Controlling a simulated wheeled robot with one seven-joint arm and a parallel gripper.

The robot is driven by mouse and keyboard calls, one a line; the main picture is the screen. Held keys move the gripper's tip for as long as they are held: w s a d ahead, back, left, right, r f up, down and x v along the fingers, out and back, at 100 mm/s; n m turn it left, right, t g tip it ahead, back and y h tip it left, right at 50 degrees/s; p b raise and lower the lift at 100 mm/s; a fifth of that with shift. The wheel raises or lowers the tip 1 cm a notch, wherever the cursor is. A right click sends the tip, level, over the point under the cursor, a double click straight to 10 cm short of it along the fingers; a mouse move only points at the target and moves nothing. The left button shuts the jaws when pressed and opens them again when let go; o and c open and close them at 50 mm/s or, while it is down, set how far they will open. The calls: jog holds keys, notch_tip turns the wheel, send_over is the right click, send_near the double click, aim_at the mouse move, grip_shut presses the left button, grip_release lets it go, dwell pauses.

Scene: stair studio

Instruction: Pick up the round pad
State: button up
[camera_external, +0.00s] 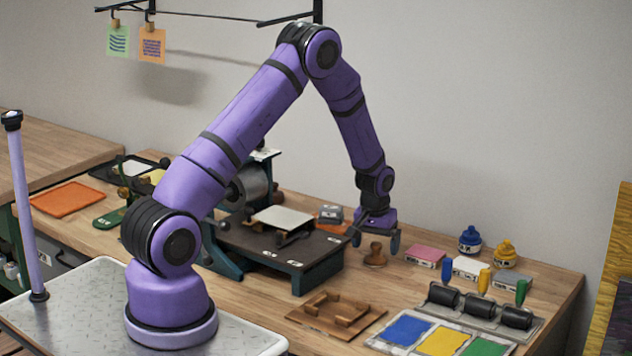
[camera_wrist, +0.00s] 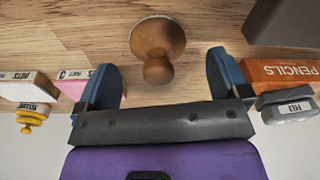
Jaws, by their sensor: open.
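The round pad (camera_external: 375,260) is a brown wooden disc with an upright knob handle. It stands on the wooden bench, right of the dark press bed. In the wrist view the round pad (camera_wrist: 158,35) shows its disc, with the knob pointing toward my gripper. My gripper (camera_external: 375,238) is open and empty, just above the pad. In the wrist view the blue fingers of my gripper (camera_wrist: 162,72) are spread apart, one on each side of the knob. I cannot tell whether they touch it; there looks to be a gap on both sides.
The press bed (camera_external: 315,256) stands close on the left. A pink box (camera_external: 425,255) and ink bottles (camera_external: 470,240) stand to the right. An orange pencils box (camera_wrist: 280,73) and a grey felt box (camera_wrist: 288,105) lie beside one finger. Rollers (camera_external: 480,305) lie in front.

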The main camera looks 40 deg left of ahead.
jog(key=shift+w+f, duration=0.15)
jog(key=shift+f, duration=0.55)
jog(key=shift+w+f, duration=0.1)
jog(key=shift+f, duration=0.6)
jog(key=shift+c, duration=0.2)
jog(key=c, duration=1)
jog(key=shift+r, duration=0.1)
